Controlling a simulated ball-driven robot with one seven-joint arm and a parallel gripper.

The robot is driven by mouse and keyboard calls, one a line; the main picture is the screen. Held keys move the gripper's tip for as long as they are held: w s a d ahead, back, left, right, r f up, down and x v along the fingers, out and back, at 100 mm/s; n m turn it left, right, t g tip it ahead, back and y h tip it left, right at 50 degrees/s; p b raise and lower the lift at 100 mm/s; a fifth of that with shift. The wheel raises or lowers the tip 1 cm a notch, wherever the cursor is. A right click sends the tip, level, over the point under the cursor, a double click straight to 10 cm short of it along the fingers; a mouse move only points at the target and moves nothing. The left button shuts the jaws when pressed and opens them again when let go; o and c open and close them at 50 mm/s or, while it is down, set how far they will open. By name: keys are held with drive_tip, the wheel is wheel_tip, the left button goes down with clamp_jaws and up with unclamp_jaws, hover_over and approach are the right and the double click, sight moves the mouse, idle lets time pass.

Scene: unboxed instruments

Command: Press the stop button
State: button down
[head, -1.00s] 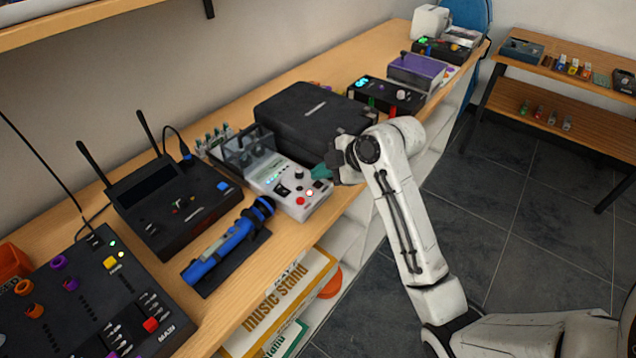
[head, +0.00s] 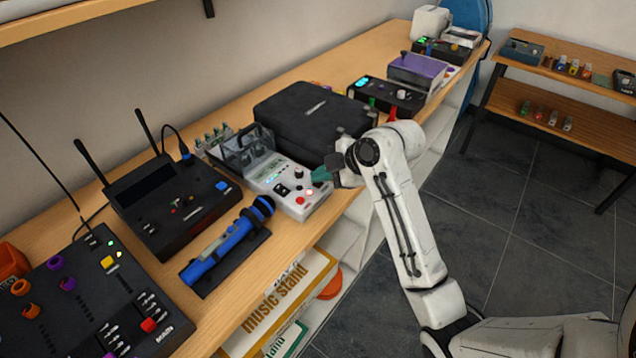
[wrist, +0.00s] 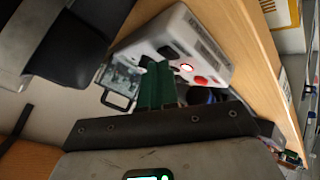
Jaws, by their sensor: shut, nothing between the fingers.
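A white instrument (head: 290,187) with a small display, black knobs and a clear cover (head: 247,148) with a handle sits near the bench's front edge. It also shows in the wrist view (wrist: 205,45). On its near end are a red button (head: 301,200) and a small lit red-white spot (head: 309,191); the wrist view shows the red button (wrist: 200,81) and the glowing spot (wrist: 187,68) too. Labels are too small to read. My gripper (head: 320,175) is shut and empty, its green fingers (wrist: 157,85) over the panel beside the lit spot. Contact cannot be told.
A black case (head: 310,115) stands behind my gripper. A blue handheld device (head: 228,243) in a black cradle, a black router-like box (head: 170,205) and a mixer (head: 75,300) lie to the left. More instruments (head: 385,97) stand farther along. Open floor (head: 520,230) is to the right.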

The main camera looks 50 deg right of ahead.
drive_tip(key=shift+f, duration=0.3)
idle(0.5)
drive_tip(key=shift+r+p, duration=0.5)
drive_tip(key=shift+r, duration=0.35)
drive_tip(key=shift+r, duration=0.1)
wheel_tip(320, 180, up, 5)
drive_tip(key=p, duration=0.4)
idle(0.7)
